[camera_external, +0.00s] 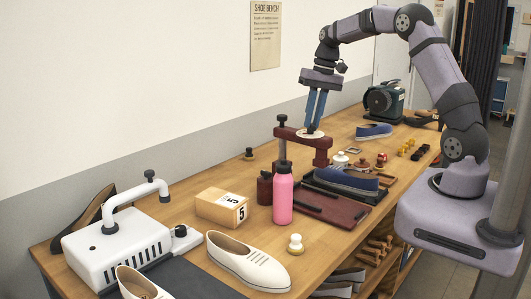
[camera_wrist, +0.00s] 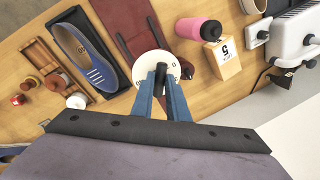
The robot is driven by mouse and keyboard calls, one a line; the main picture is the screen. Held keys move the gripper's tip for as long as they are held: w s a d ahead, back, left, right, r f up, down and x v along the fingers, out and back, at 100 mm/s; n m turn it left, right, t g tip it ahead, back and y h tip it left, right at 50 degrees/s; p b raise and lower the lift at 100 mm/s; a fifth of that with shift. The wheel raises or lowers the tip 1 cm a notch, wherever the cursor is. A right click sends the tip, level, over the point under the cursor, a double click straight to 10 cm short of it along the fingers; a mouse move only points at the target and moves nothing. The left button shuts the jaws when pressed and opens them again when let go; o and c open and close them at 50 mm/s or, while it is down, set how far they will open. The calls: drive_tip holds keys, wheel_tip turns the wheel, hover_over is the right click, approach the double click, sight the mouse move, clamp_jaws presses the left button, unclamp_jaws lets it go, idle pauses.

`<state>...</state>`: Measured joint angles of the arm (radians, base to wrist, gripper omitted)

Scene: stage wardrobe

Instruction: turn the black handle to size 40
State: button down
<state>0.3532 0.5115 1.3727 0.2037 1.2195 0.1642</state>
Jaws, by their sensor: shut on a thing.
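The black handle (camera_wrist: 161,70) stands at the centre of a round white dial (camera_wrist: 147,62) with dark marks near its rim. The marks are too small to read as sizes. In the external view the pale dial (camera_external: 311,134) sits on top of a dark red frame (camera_external: 322,152) on the bench. My gripper (camera_wrist: 160,72) points down at the dial, with its blue fingers shut on the black handle. It also shows above the dial in the external view (camera_external: 313,127), where the fingers hide the handle.
A pink bottle (camera_external: 283,198) and a wooden block marked 5 (camera_external: 222,207) stand in front of the frame. A blue shoe (camera_external: 345,181) lies beside it. A white machine (camera_external: 118,240) and cream shoes (camera_external: 247,262) are at the near end. A dark green machine (camera_external: 384,101) stands behind.

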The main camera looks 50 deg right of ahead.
drive_tip(key=m, duration=0.4)
drive_tip(key=shift+a+t, duration=0.1)
drive_tip(key=shift+t, duration=0.2)
drive_tip(key=m+h, duration=0.1)
drive_tip(key=m, duration=0.2)
drive_tip(key=shift+a+m+p, duration=0.1)
drive_tip(key=shift+m+p, duration=0.2)
drive_tip(key=m, duration=0.3)
drive_tip(key=shift+a+m+h, duration=0.1)
drive_tip(key=shift+m+h, duration=0.2)
drive_tip(key=shift+h, duration=0.1)
drive_tip(key=m, duration=0.3)
drive_tip(key=shift+w+m+h+p, duration=0.1)
drive_tip(key=shift+m+h+p, duration=0.2)
drive_tip(key=shift+p, duration=0.05)
drive_tip(key=m, duration=0.3)
drive_tip(key=shift+a+m+h, duration=0.1)
drive_tip(key=shift+m+h, duration=0.2)
drive_tip(key=shift+m, duration=0.1)
drive_tip(key=m, duration=0.3)
drive_tip(key=shift+w+m+h+b, duration=0.15)
drive_tip(key=shift+m+h+b, duration=0.15)
drive_tip(key=shift+b, duration=0.05)
drive_tip(key=m+g, duration=0.1)
drive_tip(key=m, duration=0.2)
drive_tip(key=shift+w+f+b, duration=0.1)
drive_tip(key=shift+b, duration=0.25)
drive_tip(key=shift+m+g+b, duration=0.3)
drive_tip(key=shift+m+b, duration=0.5)
drive_tip(key=shift+m, duration=0.9)
